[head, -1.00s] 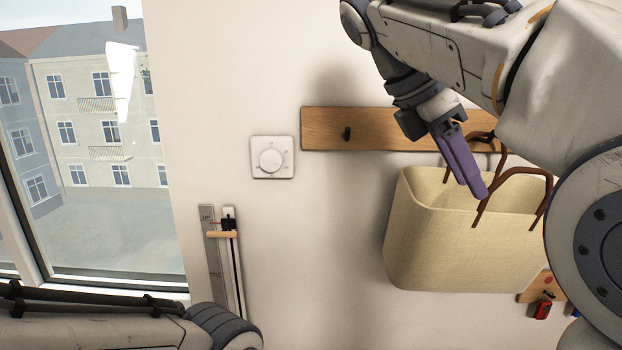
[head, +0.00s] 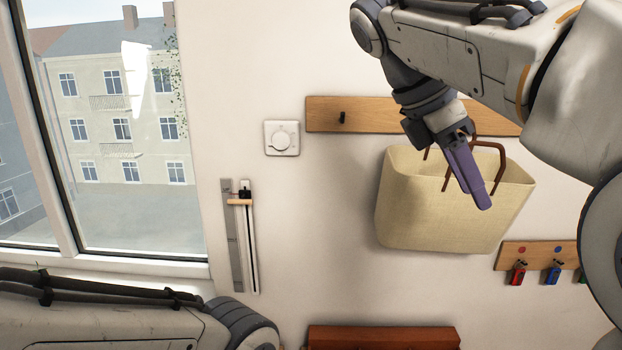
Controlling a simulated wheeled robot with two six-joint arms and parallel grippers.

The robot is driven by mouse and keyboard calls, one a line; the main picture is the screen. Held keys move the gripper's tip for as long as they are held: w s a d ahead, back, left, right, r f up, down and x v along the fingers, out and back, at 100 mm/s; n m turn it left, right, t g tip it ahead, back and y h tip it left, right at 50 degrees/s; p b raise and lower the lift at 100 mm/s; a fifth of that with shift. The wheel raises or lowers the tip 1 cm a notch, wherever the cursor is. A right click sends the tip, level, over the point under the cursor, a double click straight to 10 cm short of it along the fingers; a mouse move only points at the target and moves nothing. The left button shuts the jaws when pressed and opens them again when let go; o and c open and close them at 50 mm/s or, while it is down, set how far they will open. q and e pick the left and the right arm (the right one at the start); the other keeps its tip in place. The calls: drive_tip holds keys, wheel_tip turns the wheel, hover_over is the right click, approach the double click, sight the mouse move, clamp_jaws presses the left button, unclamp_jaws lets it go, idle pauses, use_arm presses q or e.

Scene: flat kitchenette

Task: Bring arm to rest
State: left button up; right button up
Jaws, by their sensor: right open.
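My right arm comes in from the upper right. My right gripper (head: 478,200), with purple fingers, points down in front of the cream bag (head: 420,215). Its fingers overlap the bag and one brown handle in the picture. They are open, and I see nothing held between them. The bag appears to hang at the wooden rail (head: 375,116), but the gripper hides where its handles meet the rail. My left forearm lies across the lower left; its gripper is out of view.
A white dial thermostat (head: 282,138) is on the wall left of the rail. A vertical slider fixture (head: 240,240) is below it. A small key rail (head: 510,257) holds coloured tags at the right. A reddish-brown wooden piece (head: 385,338) shows at the bottom. A window is at the left.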

drive_tip(key=s+a+f+m+y+b, duration=0.1)
drive_tip(key=a+f+b, duration=0.1)
drive_tip(key=a+f, duration=0.35)
drive_tip(key=s+a+f+m+t+y+b, duration=0.1)
drive_tip(key=s+a+f+y+b, duration=0.1)
drive_tip(key=f, duration=0.7)
drive_tip(key=s+a+f+m+y+b, duration=0.15)
drive_tip(key=a+f, duration=0.25)
drive_tip(key=f, duration=0.4)
drive_tip(key=s+a+f+m+y+b, duration=0.1)
drive_tip(key=s+a+f+m+b, duration=0.1)
drive_tip(key=s+f, duration=0.4)
drive_tip(key=s+a+f+m+g+y+b, duration=0.1)
drive_tip(key=s+f, duration=0.5)
drive_tip(key=f, duration=0.7)
drive_tip(key=a+m+y+b, duration=0.1)
drive_tip(key=m+b, duration=0.1)
drive_tip(key=m, duration=0.1)
drive_tip(key=shift+s+a, duration=0.15)
drive_tip(key=shift+a, duration=0.15)
drive_tip(key=shift+d+m, duration=0.1)
drive_tip(key=shift+m, duration=0.15)
